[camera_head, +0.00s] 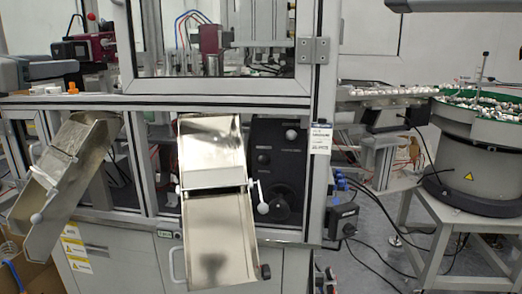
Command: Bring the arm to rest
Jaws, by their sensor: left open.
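My left gripper (66,72) is at the upper left edge, where the grey arm comes in above the machine's front ledge. Its jaws are small and hard to make out, but it is open, and I see nothing held in it. A small orange piece (72,88) and some white pieces (45,90) are on the ledge just below it. My right gripper is not in view.
Two metal chutes slope down the machine's front, one at the left (68,170) and one in the middle (212,190). A bowl feeder (468,150) stands on a frame at right. A cardboard box (35,275) is at lower left. Cables cross the floor.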

